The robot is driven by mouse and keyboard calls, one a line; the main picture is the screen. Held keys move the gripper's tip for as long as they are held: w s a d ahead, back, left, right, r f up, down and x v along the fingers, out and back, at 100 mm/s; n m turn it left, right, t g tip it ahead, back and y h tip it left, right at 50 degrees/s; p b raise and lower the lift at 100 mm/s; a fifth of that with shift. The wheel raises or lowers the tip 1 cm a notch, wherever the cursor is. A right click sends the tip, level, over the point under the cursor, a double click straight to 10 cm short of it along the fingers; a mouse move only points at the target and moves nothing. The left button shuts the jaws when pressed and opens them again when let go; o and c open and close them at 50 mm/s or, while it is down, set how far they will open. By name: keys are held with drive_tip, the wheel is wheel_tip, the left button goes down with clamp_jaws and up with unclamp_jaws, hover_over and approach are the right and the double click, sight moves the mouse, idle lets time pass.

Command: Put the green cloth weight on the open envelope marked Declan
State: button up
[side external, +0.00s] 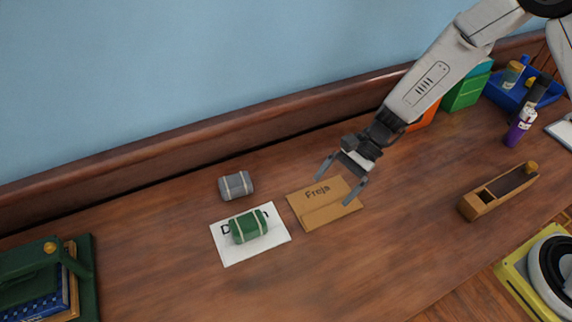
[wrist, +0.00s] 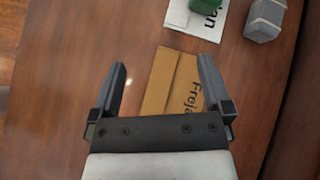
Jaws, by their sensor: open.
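The green cloth weight (side external: 248,226) lies on the white envelope (side external: 226,252), covering much of its name; a "D" shows at its left in the side external view. In the wrist view the white envelope (wrist: 181,14) shows the letters "lan", with part of the green weight (wrist: 206,5) on it at the top edge. My gripper (side external: 341,190) is open and empty above the brown envelope marked Freja (side external: 311,209). In the wrist view its fingers (wrist: 162,75) spread either side of that envelope (wrist: 161,95). The green weight is apart from my gripper.
A grey cloth weight (side external: 236,186) lies behind the white envelope. Books in a green holder (side external: 88,290) stand at the left. A wooden plane-like block (side external: 500,191), a purple bottle (side external: 520,128) and a blue bin (side external: 545,97) are at the right. The front middle of the desk is clear.

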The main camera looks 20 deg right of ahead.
drive_tip(key=s+d+r+n+t+h, duration=0.1)
drive_tip(key=s+d+r+n+h, duration=0.1)
drive_tip(key=d, duration=0.4)
drive_tip(key=s+d+r+n+t+h, duration=0.2)
drive_tip(key=s+d+r+n+h, duration=0.1)
drive_tip(key=d+n, duration=0.3)
drive_tip(key=s+d+r+n+t+h, duration=0.1)
drive_tip(key=s+d+r+n+h, duration=0.2)
drive_tip(key=d, duration=0.4)
drive_tip(key=shift+d+r+n+h, duration=0.2)
drive_tip(key=shift+r+n+h, duration=0.55)
drive_tip(key=shift+n, duration=0.35)
